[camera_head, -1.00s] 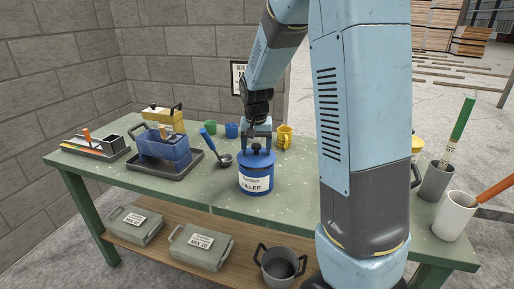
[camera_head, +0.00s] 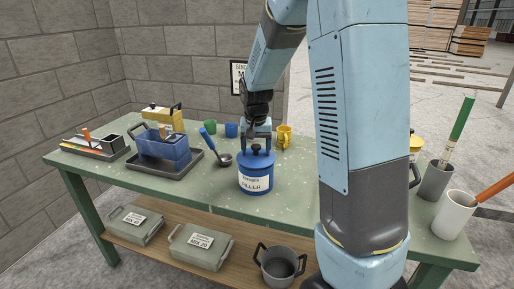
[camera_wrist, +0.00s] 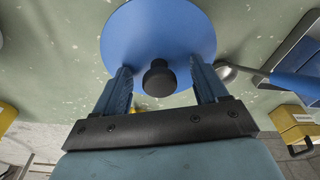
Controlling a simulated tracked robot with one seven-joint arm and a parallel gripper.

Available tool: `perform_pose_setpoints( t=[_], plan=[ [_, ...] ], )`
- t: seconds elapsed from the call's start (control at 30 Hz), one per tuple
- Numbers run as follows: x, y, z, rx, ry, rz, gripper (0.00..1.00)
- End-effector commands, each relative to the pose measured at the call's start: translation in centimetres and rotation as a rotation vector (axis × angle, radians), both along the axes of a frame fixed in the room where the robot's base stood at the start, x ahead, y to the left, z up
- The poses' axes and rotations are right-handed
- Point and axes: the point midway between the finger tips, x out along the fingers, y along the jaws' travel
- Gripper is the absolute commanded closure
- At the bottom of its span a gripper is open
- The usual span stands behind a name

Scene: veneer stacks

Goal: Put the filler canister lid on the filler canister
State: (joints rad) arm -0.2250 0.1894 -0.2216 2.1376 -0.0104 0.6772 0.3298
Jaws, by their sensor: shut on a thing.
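The filler canister (camera_head: 256,185) is a blue cylinder with a white label, upright on the green workbench. The filler canister lid (camera_wrist: 155,30) is a blue disc with a black knob (camera_wrist: 158,78). In the head view the lid (camera_head: 256,159) sits level at the canister's mouth; I cannot tell whether it is fully seated. My gripper (camera_head: 257,146) points down from above, centred over the canister. In the wrist view my gripper (camera_wrist: 161,76) has one finger on each side of the knob and is shut on the lid. The canister's body is hidden under the lid there.
A blue-handled ladle (camera_head: 215,148) lies just left of the canister, and a blue caddy (camera_head: 163,148) stands on a dark tray farther left. A yellow mug (camera_head: 284,137), a blue cup (camera_head: 231,130) and a green cup (camera_head: 210,127) stand behind. The bench front is clear.

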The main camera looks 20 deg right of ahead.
Motion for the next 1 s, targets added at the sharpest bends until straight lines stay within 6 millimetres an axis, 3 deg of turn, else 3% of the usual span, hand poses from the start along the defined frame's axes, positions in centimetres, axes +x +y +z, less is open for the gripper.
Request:
perform_pose_setpoints(
  t=[0.23,0.27,0.53,0.83,1.0],
  plan=[
    [0.0,0.0,-0.4,0.000,0.000,0.000,0.57],
    [0.0,0.0,-0.4,0.000,0.000,0.000,0.27],
    [0.0,0.0,-0.4,0.000,0.000,0.000,0.01],
    [0.0,0.0,-0.1,0.001,-0.001,0.000,0.00],
    [-0.3,0.1,1.7,0.001,-0.003,0.001,0.00]
  ],
)
